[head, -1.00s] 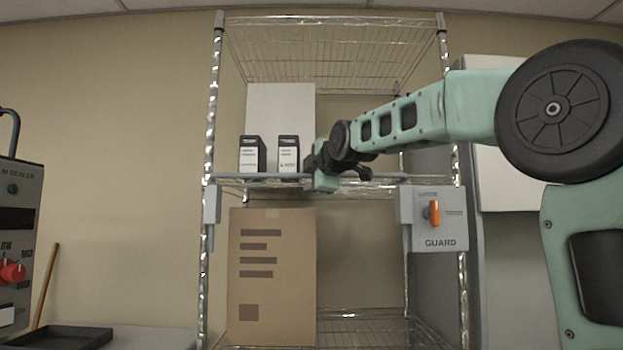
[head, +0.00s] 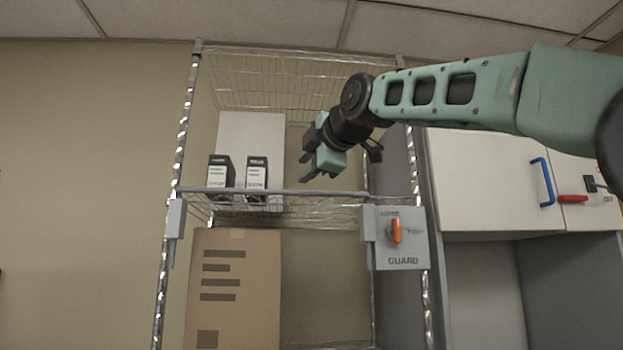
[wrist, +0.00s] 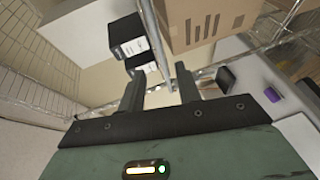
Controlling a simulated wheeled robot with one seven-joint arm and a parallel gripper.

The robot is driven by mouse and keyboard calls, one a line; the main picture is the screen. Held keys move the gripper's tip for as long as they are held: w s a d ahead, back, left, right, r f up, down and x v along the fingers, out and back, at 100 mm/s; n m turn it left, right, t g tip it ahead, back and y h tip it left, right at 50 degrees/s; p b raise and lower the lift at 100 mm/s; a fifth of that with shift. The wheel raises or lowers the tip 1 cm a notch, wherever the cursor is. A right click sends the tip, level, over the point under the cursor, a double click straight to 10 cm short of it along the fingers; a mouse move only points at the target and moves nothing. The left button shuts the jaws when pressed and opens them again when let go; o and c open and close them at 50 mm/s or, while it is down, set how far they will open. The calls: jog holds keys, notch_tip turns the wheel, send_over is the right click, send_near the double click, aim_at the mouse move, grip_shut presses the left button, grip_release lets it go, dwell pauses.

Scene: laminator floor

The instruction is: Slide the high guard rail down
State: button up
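The guard rail (head: 280,192) is a thin grey bar across the front of the wire rack, level with the middle shelf. Its ends meet a grey bracket on the left post (head: 175,220) and one on the right (head: 368,222). A grey panel marked GUARD (head: 404,250) with an upright orange knob (head: 396,231) is beside the right bracket. My gripper (head: 339,168) is open and empty, a little above the rail's right half. In the wrist view, the two fingers (wrist: 160,88) stand apart with nothing gripped between them.
Two black-and-white boxes (head: 221,172) stand on the shelf behind the rail. A large cardboard box (head: 236,290) is below it. A white cabinet with a blue handle (head: 543,182) stands at the right.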

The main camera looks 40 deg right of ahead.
jog(key=shift+b+v, duration=0.75)
jog(key=shift+v, duration=0.1)
jog(key=w+a+f+m+g+y, duration=0.1)
jog(key=w+a+f+g+y, duration=0.15)
jog(key=a+f, duration=0.4)
jog(key=w+a+f+g+y, duration=0.1)
jog(key=w+a+f, duration=0.25)
jog(key=f, duration=0.65)
jog(key=s+a+f+m+g+y, duration=0.1)
jog(key=s+a+f+g, duration=0.1)
jog(key=a+f, duration=0.6)
jog(key=s+a+f+m+g+y, duration=0.1)
jog(key=s+a+f+g, duration=0.3)
jog(key=f, duration=0.8)
jog(key=s+a+f+m+g+h, duration=0.1)
jog(key=s+f+m+g, duration=0.1)
jog(key=s+f, duration=0.9)
jog(key=s+a+f+m+g+h, duration=0.1)
jog(key=s+f+g, duration=0.3)
jog(key=s+f, duration=0.7)
jog(key=shift+a+f+m+p, duration=0.3)
jog(key=shift+a+f+m, duration=0.3)
jog(key=shift+a+f, duration=0.2)
